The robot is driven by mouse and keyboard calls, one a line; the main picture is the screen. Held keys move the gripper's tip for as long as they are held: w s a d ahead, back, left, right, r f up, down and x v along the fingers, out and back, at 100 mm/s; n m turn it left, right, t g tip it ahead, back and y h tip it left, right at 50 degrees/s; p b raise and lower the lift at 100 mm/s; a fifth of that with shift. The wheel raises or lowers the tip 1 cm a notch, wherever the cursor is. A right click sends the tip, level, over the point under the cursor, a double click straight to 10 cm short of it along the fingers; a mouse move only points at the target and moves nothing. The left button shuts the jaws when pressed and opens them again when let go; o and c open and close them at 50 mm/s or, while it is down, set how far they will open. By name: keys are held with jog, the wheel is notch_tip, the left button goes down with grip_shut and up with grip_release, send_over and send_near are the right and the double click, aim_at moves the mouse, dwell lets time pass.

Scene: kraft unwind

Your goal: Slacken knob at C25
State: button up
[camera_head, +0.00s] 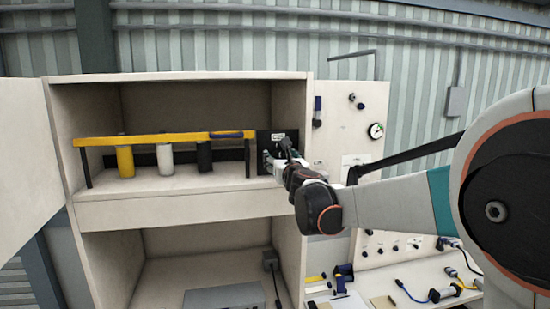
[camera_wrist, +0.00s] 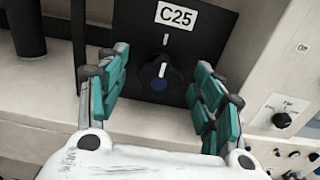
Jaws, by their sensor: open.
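A dark panel with a white label "C25" (camera_wrist: 176,16) shows in the wrist view. The knob (camera_wrist: 160,76) under the label is dark with a blue centre and a white pointer line that points about straight up. My gripper (camera_wrist: 160,98) is open, with one teal-padded finger on each side of the knob and visible gaps between. I cannot tell how deep the fingertips reach. In the head view my gripper (camera_head: 279,160) is at the panel (camera_head: 277,138) on the right inside of the cabinet, and hides the knob there.
A yellow rail (camera_head: 165,139) runs across the cabinet shelf over yellow, white and black cylinders (camera_head: 125,161). The cabinet's right wall (camera_head: 292,115) is close to my gripper. Another knob (camera_wrist: 282,120) is on the pale panel to the right. An open door (camera_head: 30,160) stands at left.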

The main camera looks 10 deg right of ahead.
jog(key=shift+w, duration=0.2)
jog(key=c, duration=1.1)
